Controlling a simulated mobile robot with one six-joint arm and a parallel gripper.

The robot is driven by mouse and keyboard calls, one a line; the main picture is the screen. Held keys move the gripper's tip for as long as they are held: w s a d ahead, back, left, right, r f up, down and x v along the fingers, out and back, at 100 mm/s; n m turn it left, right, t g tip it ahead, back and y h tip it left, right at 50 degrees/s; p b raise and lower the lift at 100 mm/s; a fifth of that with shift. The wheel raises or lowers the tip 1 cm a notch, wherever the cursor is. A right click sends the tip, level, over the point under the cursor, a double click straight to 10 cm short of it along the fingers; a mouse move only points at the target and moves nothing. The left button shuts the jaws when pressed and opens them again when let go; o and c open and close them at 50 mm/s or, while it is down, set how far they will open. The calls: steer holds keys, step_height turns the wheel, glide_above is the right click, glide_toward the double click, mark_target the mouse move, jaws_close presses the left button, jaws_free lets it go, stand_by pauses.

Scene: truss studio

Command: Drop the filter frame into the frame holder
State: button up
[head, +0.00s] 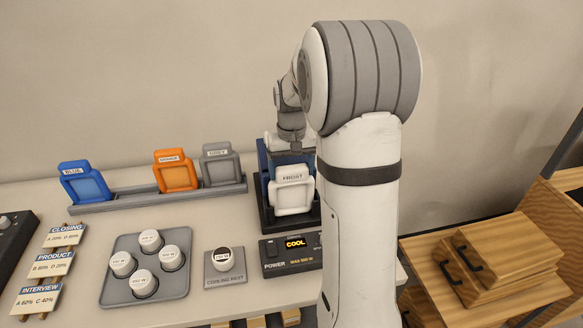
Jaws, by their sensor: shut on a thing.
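The white filter frame (294,197), with a FROST label on its top tab, is upright at the dark frame holder (266,214) in the middle of the table. My gripper (291,149) is just above and behind the tab, shut on the frame; its fingertips are mostly hidden. The frame's lower edge is close to the holder's front. I cannot tell whether it is seated or still raised. My arm hides the holder's right side.
A grey rack (125,199) holds blue (85,184), orange (175,172) and grey (221,165) frames, with a gap between blue and orange. A tray (178,283) of white knobs, a cooling rest (225,268) and a power box (283,250) stand in front. Wooden boxes (510,250) are at right.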

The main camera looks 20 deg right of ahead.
steer(key=o, duration=1.4)
step_height(320, 180, up, 7)
steer(key=shift+b, duration=0.4)
steer(key=shift+r, duration=0.4)
